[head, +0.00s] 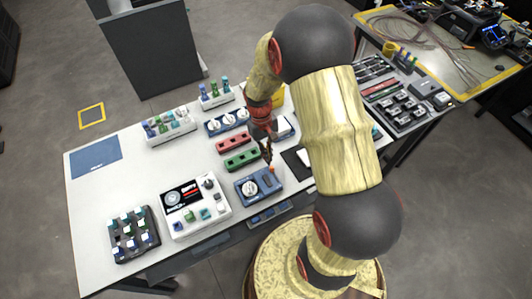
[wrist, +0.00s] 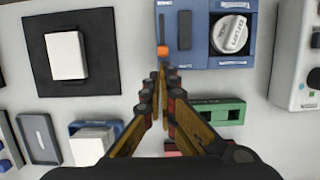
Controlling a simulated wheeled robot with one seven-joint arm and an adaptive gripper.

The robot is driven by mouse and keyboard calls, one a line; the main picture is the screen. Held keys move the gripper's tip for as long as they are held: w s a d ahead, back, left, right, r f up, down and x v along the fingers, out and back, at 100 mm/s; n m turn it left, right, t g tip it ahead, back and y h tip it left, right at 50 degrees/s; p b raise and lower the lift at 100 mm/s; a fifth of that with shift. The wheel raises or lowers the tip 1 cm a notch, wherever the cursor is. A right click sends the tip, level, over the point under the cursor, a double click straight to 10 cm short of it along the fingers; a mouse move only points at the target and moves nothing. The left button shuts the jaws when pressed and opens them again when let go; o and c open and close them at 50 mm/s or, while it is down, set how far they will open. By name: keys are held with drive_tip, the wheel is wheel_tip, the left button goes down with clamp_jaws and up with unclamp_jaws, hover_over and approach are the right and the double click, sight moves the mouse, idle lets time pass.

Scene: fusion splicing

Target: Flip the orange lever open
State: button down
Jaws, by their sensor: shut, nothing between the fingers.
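The orange lever (wrist: 162,50) is on a blue box (wrist: 203,54) with a white round knob (wrist: 230,33). In the wrist view its orange tip is at the box's near edge, and a dark bar extends up from it. In the head view the lever (head: 272,169) shows as a small orange spot at the blue box's (head: 246,193) upper right. My gripper (wrist: 161,72) is shut and empty, its tips just short of the orange tip in the wrist view. In the head view my gripper (head: 267,158) is close above the lever. Whether they touch I cannot tell.
A green block (head: 241,159) and a red block (head: 233,142) lie beside my gripper. A white box with a dial (head: 215,213) stands left of the blue box. A black mat (wrist: 110,76) with a white block (wrist: 65,55) lies on its other side.

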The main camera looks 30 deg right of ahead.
sight(275, 175)
drive_tip(key=s+p, duration=0.1)
drive_tip(key=s, duration=0.1)
drive_tip(key=s+p, duration=0.1)
drive_tip(key=s, duration=0.1)
drive_tip(key=shift+a+r, duration=0.15)
drive_tip(key=shift+r, duration=0.05)
drive_tip(key=shift+s+f, duration=0.15)
drive_tip(key=shift+s, duration=0.35)
